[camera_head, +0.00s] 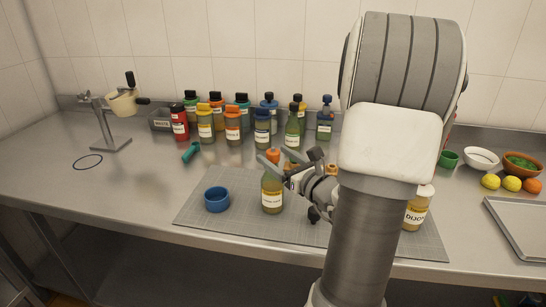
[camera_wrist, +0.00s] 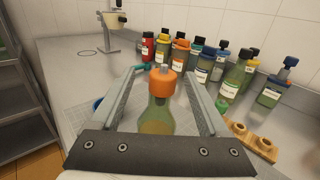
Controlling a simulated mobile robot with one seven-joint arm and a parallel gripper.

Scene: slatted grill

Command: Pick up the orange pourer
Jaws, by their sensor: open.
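The orange pourer (camera_head: 272,155) sits on top of a bottle (camera_head: 271,188) with a pale label and yellowish contents, upright on the grey mat (camera_head: 242,236). In the wrist view the pourer (camera_wrist: 162,82) stands between the two fingers of my gripper (camera_wrist: 160,88), with space on both sides. My gripper (camera_head: 273,166) is open, coming from the right, its fingers at about the height of the bottle's neck and pourer. I see no finger touching the pourer. The lower bottle is partly hidden by the gripper's base in the wrist view.
A blue cup (camera_head: 217,200) stands left of the bottle. A Dijon jar (camera_head: 417,208) is on the right, partly behind my arm. Several bottles (camera_head: 232,124) line the back. A wooden holder (camera_wrist: 252,140) lies to the right in the wrist view. The counter's left is mostly clear.

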